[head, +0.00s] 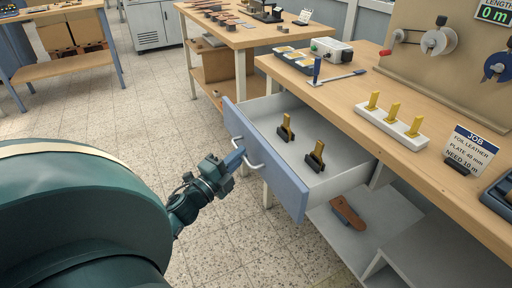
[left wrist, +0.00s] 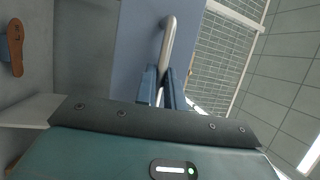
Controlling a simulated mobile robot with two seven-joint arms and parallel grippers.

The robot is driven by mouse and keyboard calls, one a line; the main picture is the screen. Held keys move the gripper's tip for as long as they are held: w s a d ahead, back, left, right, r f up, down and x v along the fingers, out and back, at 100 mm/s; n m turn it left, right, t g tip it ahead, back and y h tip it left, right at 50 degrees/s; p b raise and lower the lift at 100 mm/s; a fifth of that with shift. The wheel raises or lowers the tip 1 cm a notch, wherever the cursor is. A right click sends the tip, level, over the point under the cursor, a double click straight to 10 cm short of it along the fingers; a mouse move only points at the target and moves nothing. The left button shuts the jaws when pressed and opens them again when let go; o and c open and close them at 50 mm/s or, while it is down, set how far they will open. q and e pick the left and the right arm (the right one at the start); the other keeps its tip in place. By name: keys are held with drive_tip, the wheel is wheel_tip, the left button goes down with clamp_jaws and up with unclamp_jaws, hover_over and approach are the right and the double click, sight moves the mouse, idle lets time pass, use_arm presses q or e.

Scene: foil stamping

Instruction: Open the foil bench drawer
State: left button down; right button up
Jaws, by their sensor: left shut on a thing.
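The foil bench drawer (head: 268,158) has a blue-grey front and a light interior, and it stands pulled out from the wooden bench. Two brass-coloured tools with dark bases, a rear one (head: 286,128) and a front one (head: 316,155), stand upright inside it. My left gripper (head: 236,160) is at the drawer front, shut on the drawer's metal bar handle (head: 254,164). In the left wrist view the handle (left wrist: 168,42) runs down between the two blue fingers (left wrist: 160,88). My right gripper is in neither view.
The bench top (head: 335,95) holds a white block (head: 391,126) with several brass tools, a job sign (head: 470,148) and a blue-handled tool (head: 317,70). A brown wooden-looking piece (head: 347,214) lies on the shelf below. Speckled floor (head: 130,110) is clear left of the drawer.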

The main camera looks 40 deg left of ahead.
use_arm(q)
drive_tip(key=s+a, duration=0.2)
drive_tip(key=s, duration=0.4)
drive_tip(key=shift+s+a, duration=0.15)
drive_tip(key=shift+a, duration=0.15)
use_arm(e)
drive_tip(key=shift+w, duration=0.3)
use_arm(q)
drive_tip(key=c, duration=1.5)
unclamp_jaws()
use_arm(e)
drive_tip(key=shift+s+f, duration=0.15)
use_arm(q)
drive_tip(key=s+f, duration=0.2)
drive_tip(key=s, duration=1.1)
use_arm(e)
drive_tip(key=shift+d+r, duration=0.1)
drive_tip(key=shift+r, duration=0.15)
use_arm(q)
drive_tip(key=shift+f, duration=0.1)
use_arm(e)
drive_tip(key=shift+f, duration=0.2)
